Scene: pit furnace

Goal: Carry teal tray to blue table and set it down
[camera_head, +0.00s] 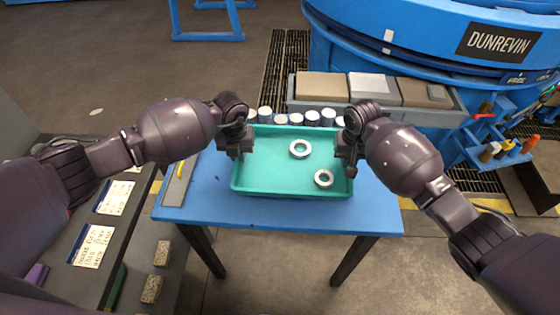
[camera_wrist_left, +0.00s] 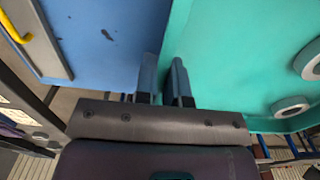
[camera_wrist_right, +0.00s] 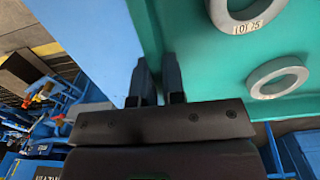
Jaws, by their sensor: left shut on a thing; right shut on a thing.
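The teal tray (camera_head: 262,172) is over the middle of the blue table (camera_head: 290,214); whether it rests on the top or hangs just above cannot be told. Two grey metal rings lie inside it, one near the middle (camera_head: 292,150) and one at the front right (camera_head: 317,179). My left gripper (camera_head: 238,154) is shut on the tray's left wall; the left wrist view shows that wall (camera_wrist_left: 170,45) between the fingers. My right gripper (camera_head: 348,166) is shut on the right wall, and the tray also shows in the right wrist view (camera_wrist_right: 185,50). The fingers hide parts of both walls.
Several small pale-topped cylinders (camera_head: 296,119) stand in a row behind the tray. A grey bin with blocks (camera_head: 370,105) and the blue furnace (camera_head: 400,35) lie beyond. A flat grey piece with a yellow handle (camera_head: 181,180) lies on the table's left. The table's front strip is clear.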

